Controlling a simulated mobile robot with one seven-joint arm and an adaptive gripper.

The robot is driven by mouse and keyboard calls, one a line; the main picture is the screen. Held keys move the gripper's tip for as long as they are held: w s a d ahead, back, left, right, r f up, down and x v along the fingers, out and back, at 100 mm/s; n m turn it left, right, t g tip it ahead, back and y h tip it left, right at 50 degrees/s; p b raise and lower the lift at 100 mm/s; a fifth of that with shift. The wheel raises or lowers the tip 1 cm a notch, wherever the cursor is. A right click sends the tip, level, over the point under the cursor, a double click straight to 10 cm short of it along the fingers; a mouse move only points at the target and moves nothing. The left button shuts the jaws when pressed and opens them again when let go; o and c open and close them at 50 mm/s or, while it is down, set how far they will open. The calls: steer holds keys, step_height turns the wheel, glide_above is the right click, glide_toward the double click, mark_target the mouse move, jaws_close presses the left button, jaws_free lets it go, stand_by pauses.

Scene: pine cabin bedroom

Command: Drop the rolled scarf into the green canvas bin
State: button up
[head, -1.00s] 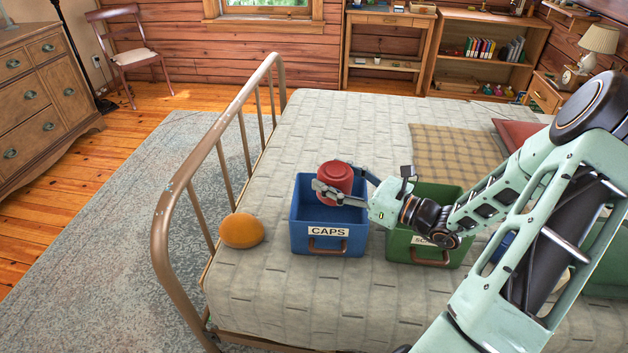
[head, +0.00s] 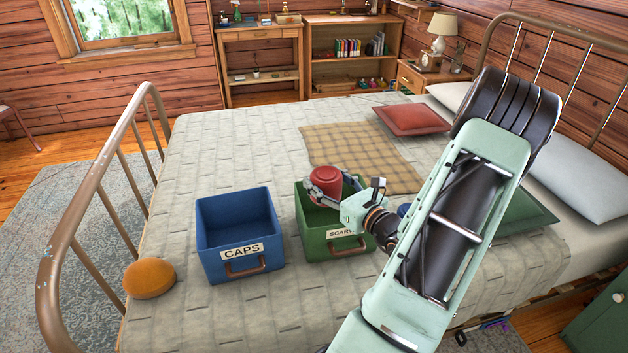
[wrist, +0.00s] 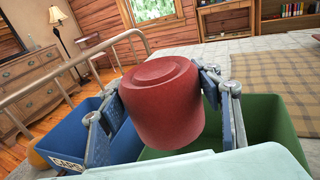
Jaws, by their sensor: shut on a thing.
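The rolled scarf (head: 325,184) is a red cylinder held in my gripper (head: 328,188). It also shows large in the wrist view (wrist: 164,104), with a finger pressed on each side. In the head view the scarf appears over the green canvas bin (head: 306,222), whose label is partly hidden by my arm. In the wrist view the green bin (wrist: 273,122) lies behind and below the scarf, with its right part open and empty. The scarf's exact height above the rim is hard to tell.
A blue bin (head: 240,232) labelled CAPS stands left of the green bin and looks empty. A plaid blanket (head: 362,157) and a red pillow (head: 412,119) lie behind. Something blue is partly hidden by my arm.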

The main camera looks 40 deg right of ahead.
step_height(320, 180, down, 8)
steer(key=b, duration=0.6)
stand_by(0.4)
steer(key=o, duration=1.3)
steer(key=s+a, duration=0.1)
steer(key=s, duration=1)
steer(key=shift+s+a+r, duration=0.15)
steer(key=shift+s+a, duration=0.05)
steer(key=shift+s, duration=0.2)
